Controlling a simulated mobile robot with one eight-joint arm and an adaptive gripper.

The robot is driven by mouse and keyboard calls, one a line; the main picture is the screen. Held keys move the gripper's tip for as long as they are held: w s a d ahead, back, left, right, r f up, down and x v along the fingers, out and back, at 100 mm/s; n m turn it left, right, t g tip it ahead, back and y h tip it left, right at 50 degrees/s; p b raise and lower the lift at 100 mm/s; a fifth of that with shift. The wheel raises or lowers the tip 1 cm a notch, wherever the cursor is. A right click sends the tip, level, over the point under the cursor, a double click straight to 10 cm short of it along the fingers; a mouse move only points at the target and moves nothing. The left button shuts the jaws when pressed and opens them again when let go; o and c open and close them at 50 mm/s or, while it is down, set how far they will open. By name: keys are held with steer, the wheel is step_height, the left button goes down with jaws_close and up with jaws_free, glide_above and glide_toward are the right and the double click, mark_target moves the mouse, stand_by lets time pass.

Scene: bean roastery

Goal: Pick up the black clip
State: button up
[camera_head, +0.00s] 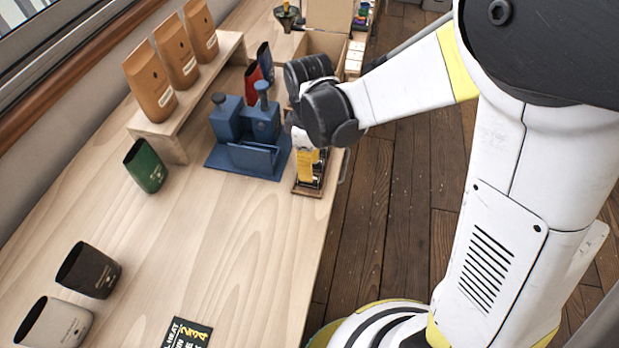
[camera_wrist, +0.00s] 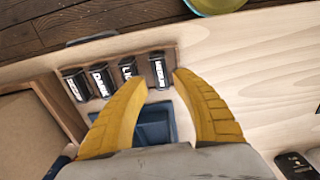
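Several black clips with white lettering lie in a row in a shallow wooden tray (camera_wrist: 112,47) in the wrist view. The rightmost black clip (camera_wrist: 157,70) is in line with the gap between my fingertips; the others, such as the leftmost one (camera_wrist: 76,84), lie to its left. My gripper (camera_wrist: 160,79) is open, its two yellow fingers apart with nothing held between them. I cannot tell how far above the clip they are. In the head view my gripper (camera_head: 308,166) is over the tray (camera_head: 306,192) at the table edge and hides most of the clips.
A blue stand (camera_head: 250,158) is close left of my gripper. A wooden riser (camera_head: 158,144) carries orange bags. An open box (camera_head: 325,43) stands behind my arm. Green, dark and white pouches stand on the table, whose near middle (camera_head: 215,240) is mostly clear.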

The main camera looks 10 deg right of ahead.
mark_target(317, 182)
step_height(317, 182, down, 5)
steer(key=shift+f+b, duration=0.1)
steer(key=shift+b, duration=1.1)
steer(key=c, duration=0.6)
steer(key=shift+r, duration=0.2)
